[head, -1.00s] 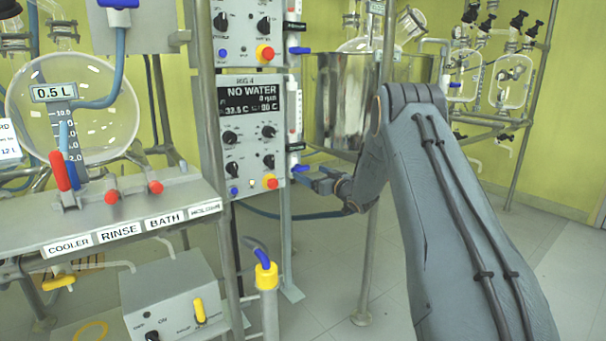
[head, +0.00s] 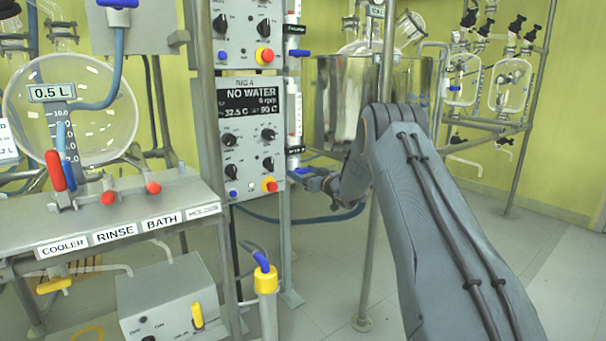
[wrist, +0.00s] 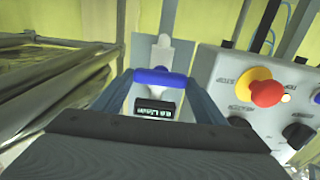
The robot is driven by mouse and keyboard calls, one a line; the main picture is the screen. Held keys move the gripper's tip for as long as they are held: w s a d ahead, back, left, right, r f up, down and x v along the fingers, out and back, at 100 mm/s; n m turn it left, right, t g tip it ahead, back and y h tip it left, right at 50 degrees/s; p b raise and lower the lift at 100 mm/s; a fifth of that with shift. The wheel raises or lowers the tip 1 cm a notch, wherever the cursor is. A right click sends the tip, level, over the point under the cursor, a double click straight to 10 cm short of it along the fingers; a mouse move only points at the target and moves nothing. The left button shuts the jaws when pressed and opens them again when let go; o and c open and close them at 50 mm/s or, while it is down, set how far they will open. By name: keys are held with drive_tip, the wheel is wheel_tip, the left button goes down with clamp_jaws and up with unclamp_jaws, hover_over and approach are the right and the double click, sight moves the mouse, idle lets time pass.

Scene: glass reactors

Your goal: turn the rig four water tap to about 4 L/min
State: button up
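The rig four panel (head: 250,140) reads "NO WATER" on its display. A narrow flow meter (head: 294,110) stands along its right side, with a blue tap handle (head: 301,171) at its foot. My gripper (head: 312,178) is at this tap, to the right of the panel. In the wrist view the blue handle (wrist: 162,76) lies crosswise between my gripper's (wrist: 162,82) two spread fingers, close to both. I cannot tell whether they touch it. A small dark readout (wrist: 155,107) shows below the handle; it seems to read 0.0 L/min.
A red and yellow stop button (wrist: 264,90) sits on the panel close to my gripper's right side. A steel pole (head: 382,200) stands right of the tap, and a metal vessel (head: 335,100) is behind. Another blue tap (head: 299,53) is above.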

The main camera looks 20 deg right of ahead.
drive_tip(key=shift+n, duration=0.3)
drive_tip(key=n, duration=0.4)
drive_tip(key=shift+a, duration=0.15)
drive_tip(key=shift+s+a+f+n, duration=0.1)
drive_tip(key=shift+n, duration=2.4)
drive_tip(key=o, duration=1.1)
drive_tip(key=shift+c, duration=0.2)
drive_tip(key=p+v, duration=0.2)
drive_tip(key=v, duration=0.6)
